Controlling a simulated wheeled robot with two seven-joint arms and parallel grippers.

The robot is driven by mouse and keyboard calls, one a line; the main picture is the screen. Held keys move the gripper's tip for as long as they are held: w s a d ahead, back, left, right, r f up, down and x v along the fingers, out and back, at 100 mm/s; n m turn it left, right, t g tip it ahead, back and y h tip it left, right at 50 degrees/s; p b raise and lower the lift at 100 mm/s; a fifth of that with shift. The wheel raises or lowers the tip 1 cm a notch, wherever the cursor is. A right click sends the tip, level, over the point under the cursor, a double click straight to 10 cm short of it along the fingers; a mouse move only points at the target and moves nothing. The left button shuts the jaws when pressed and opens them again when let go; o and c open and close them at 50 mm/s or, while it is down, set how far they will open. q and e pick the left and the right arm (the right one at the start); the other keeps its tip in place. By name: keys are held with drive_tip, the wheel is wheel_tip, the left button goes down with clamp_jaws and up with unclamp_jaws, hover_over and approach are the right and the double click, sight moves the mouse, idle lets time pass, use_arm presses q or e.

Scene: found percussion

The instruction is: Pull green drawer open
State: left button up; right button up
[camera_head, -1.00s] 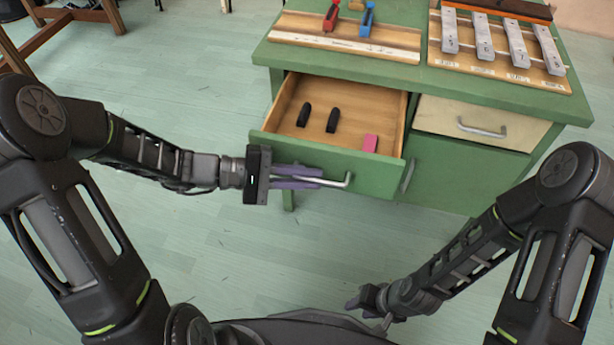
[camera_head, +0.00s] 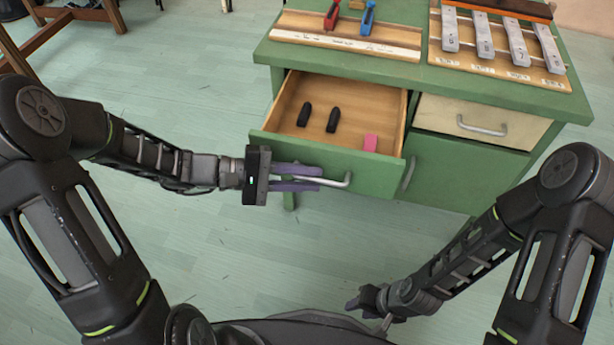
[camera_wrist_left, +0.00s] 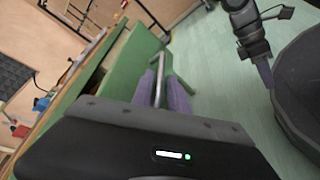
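The green drawer (camera_head: 335,160) at the desk's left stands pulled well out, its wooden inside showing. Its silver bar handle (camera_head: 336,183) runs along the front. My left gripper (camera_head: 320,178) is at the handle, with its purple fingers on either side of the bar and slightly parted. The left wrist view also shows the handle (camera_wrist_left: 160,85) between the fingers, with the drawer front (camera_wrist_left: 128,62) beyond. Contact between fingers and bar is hard to judge. My right gripper (camera_head: 352,301) is low, away from the desk; its finger opening is too small to tell.
Two black items (camera_head: 318,116) and a pink block (camera_head: 370,142) lie in the drawer. The green desk (camera_head: 430,88) carries wooden boards with metal bars and red and blue items. A cream drawer (camera_head: 480,122) to the right is shut. The floor in front is clear.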

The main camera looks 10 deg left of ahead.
use_arm(q)
drive_tip(key=p+v, duration=0.1)
drive_tip(key=v, duration=0.6)
drive_tip(key=shift+a, duration=0.35)
drive_tip(key=s+a+f+m+g+y, duration=0.15)
drive_tip(key=f+y, duration=0.25)
drive_tip(key=f, duration=0.4)
drive_tip(key=s+a+f+g+y, duration=0.1)
drive_tip(key=s+f+y, duration=0.2)
drive_tip(key=f, duration=0.6)
drive_tip(key=s+a+f+g+y, duration=0.15)
drive_tip(key=f+y, duration=0.25)
drive_tip(key=f, duration=0.4)
drive_tip(key=s+d+f+m, duration=0.3)
drive_tip(key=s+d, duration=0.1)
drive_tip(key=d, duration=0.3)
drive_tip(key=s+d+f+m, duration=0.2)
drive_tip(key=s+d+m, duration=0.15)
drive_tip(key=d, duration=0.25)
wheel_tip(320, 180, up, 19)
drive_tip(key=p, duration=1.9)
drive_tip(key=shift+t, duration=0.3)
